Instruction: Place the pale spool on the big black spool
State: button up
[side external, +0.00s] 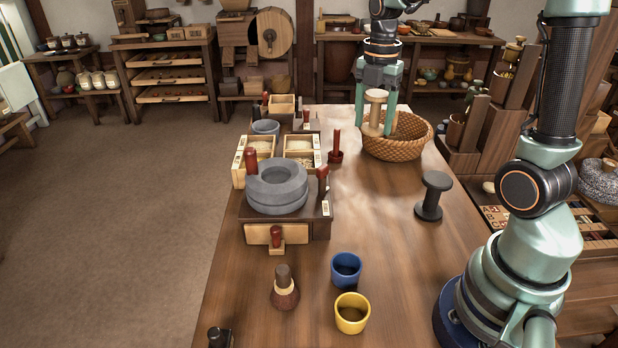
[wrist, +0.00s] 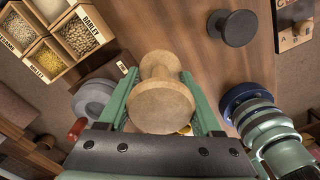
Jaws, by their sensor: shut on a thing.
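The pale wooden spool (side external: 376,97) is upright between the green fingers of my gripper (side external: 375,128). In the side view it overlaps the left part of the woven basket; its exact height is hard to tell. In the wrist view the pale spool (wrist: 160,105) fills the space between the fingers of my gripper (wrist: 163,112), one flange large and close. The big black spool (side external: 432,198) stands upright and empty on the table, nearer the side camera and to the right. It also shows at the top of the wrist view (wrist: 238,28), apart from my gripper.
The woven basket (side external: 415,148) sits at the table's far end. A grey quern (side external: 277,190) and grain boxes (side external: 303,145) line the left edge. A blue cup (side external: 346,270), yellow cup (side external: 351,315) and brush (side external: 285,290) stand in front. The middle of the table is clear.

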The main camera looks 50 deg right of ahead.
jog(key=s+d+r+m, duration=0.1)
jog(key=s+d+r, duration=0.4)
jog(key=s+r, duration=0.1)
notch_tip(320, 180, up, 4)
jog(key=m, duration=0.1)
send_over(437, 179)
notch_tip(437, 179, down, 20)
jog(key=shift+r, duration=0.25)
jog(key=shift+f, duration=0.15)
jog(key=o, duration=1.4)
